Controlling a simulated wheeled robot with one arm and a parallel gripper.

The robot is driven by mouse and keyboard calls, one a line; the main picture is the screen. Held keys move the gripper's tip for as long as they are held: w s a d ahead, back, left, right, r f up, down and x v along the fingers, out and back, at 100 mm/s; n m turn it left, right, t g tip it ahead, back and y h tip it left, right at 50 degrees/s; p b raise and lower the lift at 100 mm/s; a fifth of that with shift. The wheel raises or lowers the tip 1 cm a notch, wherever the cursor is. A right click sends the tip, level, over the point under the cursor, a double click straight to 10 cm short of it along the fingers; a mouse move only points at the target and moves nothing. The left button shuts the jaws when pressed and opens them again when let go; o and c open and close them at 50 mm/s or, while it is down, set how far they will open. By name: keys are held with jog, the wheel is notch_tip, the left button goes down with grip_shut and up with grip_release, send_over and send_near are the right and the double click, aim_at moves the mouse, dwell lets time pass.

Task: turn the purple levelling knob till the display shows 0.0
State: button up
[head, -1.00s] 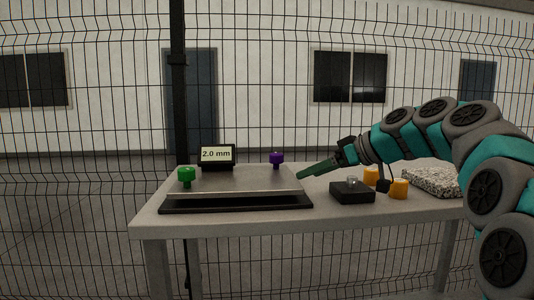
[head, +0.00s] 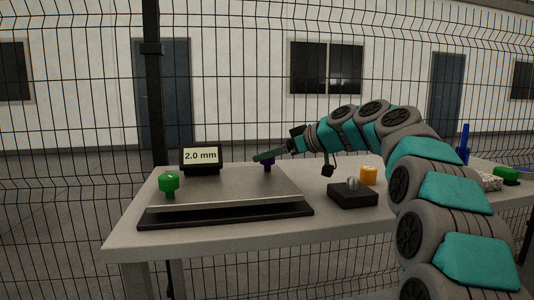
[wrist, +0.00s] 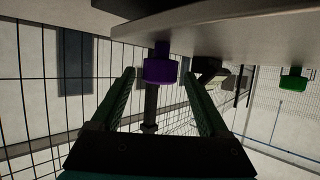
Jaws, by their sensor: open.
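The purple knob (wrist: 160,71) stands between the two spread fingers of my gripper (wrist: 160,90) in the wrist view. The fingers look apart from it. In the head view the purple knob (head: 268,165) is partly hidden behind my gripper (head: 268,155), at the back right of the metal plate (head: 230,187). My gripper is open and empty. The display (head: 200,156) stands at the back of the plate and reads 2.0 mm. A green knob (head: 169,184) is at the plate's left side.
A black box (head: 353,195) with a small clear knob and an orange cylinder (head: 368,175) stand right of the plate, below my arm. A granular block (head: 490,181), a green item and a blue upright item are further right. A wire fence stands behind the table.

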jog(key=shift+w+a+f, duration=0.25)
jog(key=shift+w+a, duration=0.05)
jog(key=shift+a, duration=0.2)
grip_shut()
dwell(0.3)
